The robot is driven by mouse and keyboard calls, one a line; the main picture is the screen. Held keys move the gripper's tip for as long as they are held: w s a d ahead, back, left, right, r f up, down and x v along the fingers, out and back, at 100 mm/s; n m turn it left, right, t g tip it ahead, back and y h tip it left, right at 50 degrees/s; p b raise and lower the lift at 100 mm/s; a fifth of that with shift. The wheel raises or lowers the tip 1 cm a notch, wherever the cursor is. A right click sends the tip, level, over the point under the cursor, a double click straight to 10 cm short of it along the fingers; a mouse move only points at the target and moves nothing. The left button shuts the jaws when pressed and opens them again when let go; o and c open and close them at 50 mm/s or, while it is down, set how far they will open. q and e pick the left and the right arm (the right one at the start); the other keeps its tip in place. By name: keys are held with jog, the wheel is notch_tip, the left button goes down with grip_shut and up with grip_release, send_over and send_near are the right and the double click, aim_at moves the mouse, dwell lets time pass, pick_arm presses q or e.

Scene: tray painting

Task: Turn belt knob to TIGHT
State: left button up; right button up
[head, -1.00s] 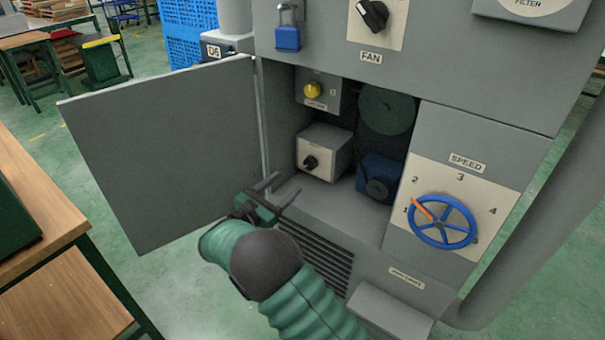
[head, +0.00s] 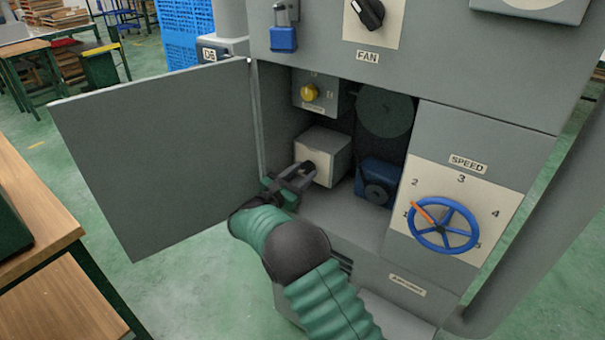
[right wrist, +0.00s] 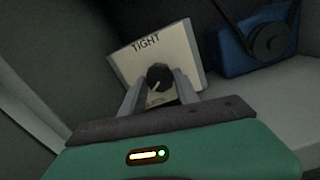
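The belt knob (right wrist: 159,76) is a small black dial on a pale box (head: 333,157) inside the open cabinet. In the right wrist view the box face reads TIGHT at its top; a lower label is partly hidden and too small to read. The knob's light mark points down and slightly left, away from TIGHT. My right gripper (head: 303,171) is in front of the box, its fingers apart on either side of the knob (right wrist: 160,88). I cannot tell whether they touch it. In the head view the gripper hides most of the knob. My left gripper is not in view.
The open cabinet door (head: 155,155) stands left of my right arm. A yellow knob (head: 309,92) is above the box. A green disc (head: 385,112) and a blue motor (head: 378,182) are to its right. The blue speed wheel (head: 442,226) is on the front panel.

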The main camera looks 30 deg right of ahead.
jog(key=shift+a, duration=0.1)
grip_shut()
jog(key=shift+f, duration=0.1)
jog(key=m+b, duration=0.1)
jog(key=m, duration=0.1)
jog(key=m+b, duration=0.4)
jog(key=shift+f, duration=0.3)
jog(key=m+b, duration=0.7)
jog(key=b, duration=0.1)
jog(key=shift+f, duration=0.2)
jog(key=m+b, duration=0.9)
jog(key=b, duration=0.2)
jog(key=shift+a, duration=0.1)
jog(key=shift+r+m+b, duration=0.2)
jog(key=shift+m+b, duration=1.1)
jog(key=shift+m, duration=0.1)
jog(key=shift+r, duration=0.1)
